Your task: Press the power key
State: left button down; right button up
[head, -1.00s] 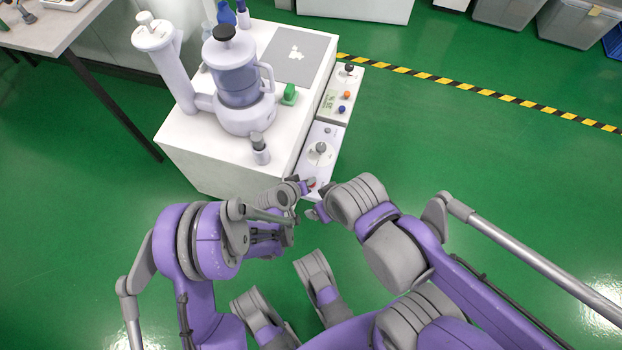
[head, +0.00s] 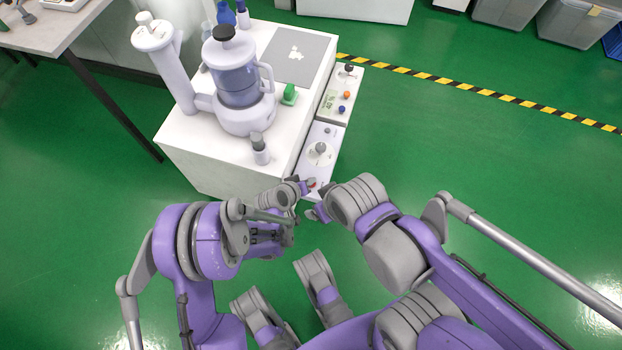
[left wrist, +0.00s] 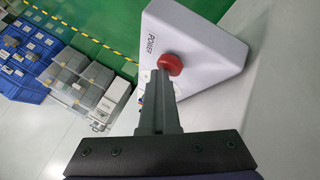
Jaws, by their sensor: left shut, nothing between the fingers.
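The power key is a red round button (left wrist: 170,63) on a white tester (left wrist: 205,50), beside the printed word POWER. In the head view this tester (head: 326,134) has a grey knob and stands at the right side of the white bench. My left gripper (head: 307,186) is at the near end of this tester. In the left wrist view its shut, empty fingers (left wrist: 162,82) reach up to the red button, and their tips overlap its lower left edge. I cannot tell whether they touch it. My right gripper (head: 318,213) is just right of the left one, its fingers mostly hidden.
A second tester (head: 341,98) with orange and blue knobs stands behind the first. The white bench (head: 200,160) holds a blender-like machine (head: 238,85), a small grey-capped bottle (head: 260,150) and a grey mat (head: 310,48). Green floor (head: 480,150) to the right is clear.

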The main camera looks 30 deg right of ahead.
pick_arm(q)
jog(key=shift+f, duration=0.1)
dwell(0.5)
jog(key=shift+a+f+b, duration=0.1)
jog(key=shift+f+b, duration=0.35)
jog(key=shift+b, duration=0.2)
jog(key=shift+r, duration=0.45)
jog(key=shift+r+p, duration=0.55)
jog(key=shift+p, duration=0.1)
jog(key=shift+r+p, duration=1.3)
jog(key=shift+r, duration=1.1)
